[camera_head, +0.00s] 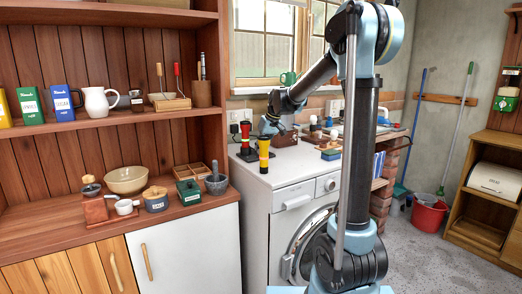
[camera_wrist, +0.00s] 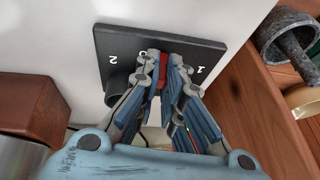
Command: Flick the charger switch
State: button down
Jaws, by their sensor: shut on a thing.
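In the wrist view a black charger plate (camera_wrist: 106,45) sits on a white surface, with upside-down marks "2" and "1" and a partly hidden mark between them. A red switch (camera_wrist: 163,70) stands at its middle. My gripper (camera_wrist: 165,70) is shut on the red switch, one finger on each side. The fingers hide part of the plate. In the head view my gripper (camera_head: 270,126) is low over the white washing machine, its fingertips not clear. A red torch (camera_head: 246,136) and a yellow torch (camera_head: 263,155) stand upright close by.
The washing machine (camera_head: 290,180) stands beside the wooden counter. A mortar (camera_head: 216,184) sits near the counter's edge; it also shows in the wrist view (camera_wrist: 290,35). A brown block (camera_wrist: 25,100) is at the wrist view's left. The window wall is close behind.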

jog(key=c, duration=1.7)
grip_release()
jog(key=shift+d, duration=0.1)
jog(key=shift+r, duration=0.1)
jog(key=v, duration=1.1)
jog(key=shift+s+d+r, duration=0.1)
jog(key=shift+d+r, duration=0.05)
jog(key=shift+r, duration=0.15)
jog(key=s+d+f+m+h, duration=0.15)
jog(key=s+d+f, duration=0.35)
jog(key=s, duration=0.5)
jog(key=s+d+f+m, duration=0.2)
jog(key=s+d+f, duration=0.2)
jog(key=s+d, duration=0.45)
jog(key=s+d+f+m, duration=0.1)
jog(key=s+d+f, duration=0.1)
jog(key=s+f, duration=0.3)
jog(key=s+d+f+m+h, duration=0.1)
jog(key=s+f, duration=0.5)
jog(key=s, duration=0.2)
jog(key=s+d+f+m+h, duration=0.1)
jog(key=s+d+f, duration=0.1)
jog(key=s+f, duration=0.3)
jog(key=shift+s+d+f+g, duration=0.1)
jog(key=shift+s+d+g, duration=0.1)
jog(key=shift+s, duration=0.2)
jog(key=shift+s+d+f+g, duration=0.1)
jog(key=shift+s+d+f, duration=0.1)
jog(key=shift+s, duration=0.25)
